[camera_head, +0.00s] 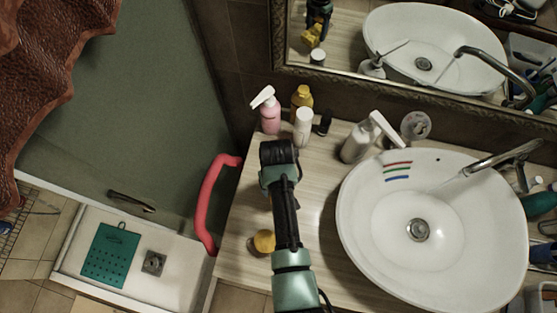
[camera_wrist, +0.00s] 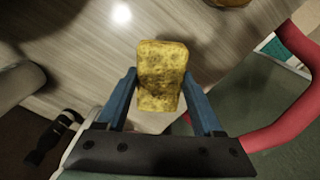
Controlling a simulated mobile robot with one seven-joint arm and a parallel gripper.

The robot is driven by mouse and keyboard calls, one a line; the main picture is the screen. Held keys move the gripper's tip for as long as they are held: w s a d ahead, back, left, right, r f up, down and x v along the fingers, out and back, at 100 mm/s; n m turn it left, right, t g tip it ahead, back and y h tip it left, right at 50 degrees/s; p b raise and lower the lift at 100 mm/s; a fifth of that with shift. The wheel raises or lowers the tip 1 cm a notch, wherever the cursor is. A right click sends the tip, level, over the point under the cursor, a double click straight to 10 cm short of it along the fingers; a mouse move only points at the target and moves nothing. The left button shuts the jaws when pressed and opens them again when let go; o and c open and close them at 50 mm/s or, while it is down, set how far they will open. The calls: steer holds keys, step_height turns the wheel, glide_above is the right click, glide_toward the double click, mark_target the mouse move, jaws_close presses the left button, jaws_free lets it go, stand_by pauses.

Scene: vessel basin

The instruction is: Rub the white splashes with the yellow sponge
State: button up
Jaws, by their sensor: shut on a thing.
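The yellow sponge (camera_wrist: 160,62) is a rough block held between the two blue fingers of my gripper (camera_wrist: 160,92) in the wrist view. My gripper is shut on it, above the wooden counter. In the head view my wrist hides the gripper and sponge, but the mirror reflects the sponge at upper left. The white basin (camera_head: 352,245) is right of my arm, with a drain in its middle. Short red, green and blue stripes (camera_head: 398,171) mark its upper left inner wall. I cannot make out white splashes against the white basin.
A pink pump bottle (camera_head: 269,117), a yellow bottle (camera_head: 301,97) and a white bottle (camera_head: 303,127) stand behind my wrist. A white soap dispenser (camera_head: 356,143) and the faucet (camera_head: 490,160) edge the basin. A red rail (camera_head: 213,205) curves left of the counter (camera_head: 325,205).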

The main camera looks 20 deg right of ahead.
step_height(320, 180, up, 2)
steer(key=shift+w+p, duration=0.1)
steer(key=shift+p, duration=0.55)
steer(key=shift+r+p, duration=0.4)
steer(key=shift+r, duration=0.15)
steer(key=shift+f, duration=0.1)
steer(key=shift+w+a+f+b, duration=0.1)
steer(key=shift+a+f+b, duration=0.1)
steer(key=shift+b, duration=0.4)
steer(key=a+r+b, duration=0.2)
steer(key=a+b, duration=0.6)
steer(key=b, duration=0.3)
steer(key=shift+w, duration=0.15)
